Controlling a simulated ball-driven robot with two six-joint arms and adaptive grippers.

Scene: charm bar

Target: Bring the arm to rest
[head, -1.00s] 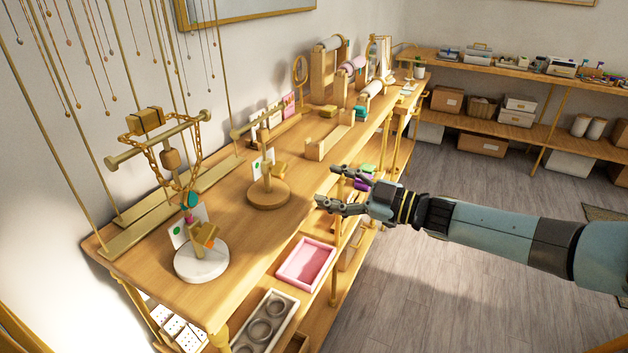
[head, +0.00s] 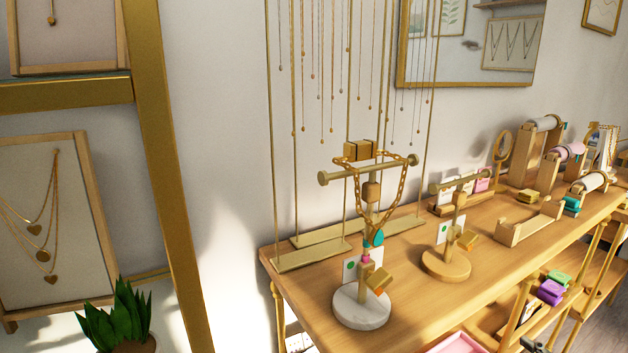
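Neither of my grippers shows in the head view now, and no part of my arms is in the picture. The wooden table (head: 405,290) runs from the lower middle to the right. On it stands a T-shaped necklace stand with a white round base (head: 361,308). A gold chain (head: 401,190) with a teal pendant (head: 377,237) hangs over its bar. A second, smaller T-stand with a wooden base (head: 446,265) stands to its right, with a small card beside its post.
Tall gold rods with hanging necklaces stand at the table's back. Wooden roll holders (head: 530,220) are farther right. A pink tray (head: 455,344) and coloured boxes (head: 552,290) sit lower in front. A gold frame post (head: 170,170) and a plant (head: 118,322) are at left.

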